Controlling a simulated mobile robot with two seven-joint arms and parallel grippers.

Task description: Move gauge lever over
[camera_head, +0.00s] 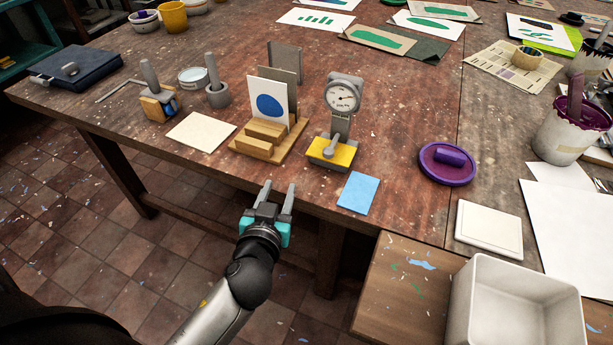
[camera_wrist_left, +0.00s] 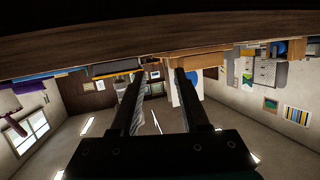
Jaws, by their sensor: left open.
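The gauge (camera_head: 343,97) has a round white dial on a grey post, standing on a yellow base (camera_head: 331,153) near the table's front edge. A grey lever (camera_head: 331,146) with a rounded end lies on the yellow base at the foot of the post. My left gripper (camera_head: 280,190) is open and empty, in front of the table edge, lower left of the gauge and apart from it. Its two fingers (camera_wrist_left: 155,80) also show in the left wrist view, with nothing between them. The lever is not clear in that view. My right gripper is not in view.
A wooden stand (camera_head: 264,148) holding a card with a blue disc is just left of the gauge. A blue card (camera_head: 358,193) lies at its front right. A purple dish (camera_head: 447,164) is further right. The tabletop edge (camera_wrist_left: 120,50) spans the left wrist view.

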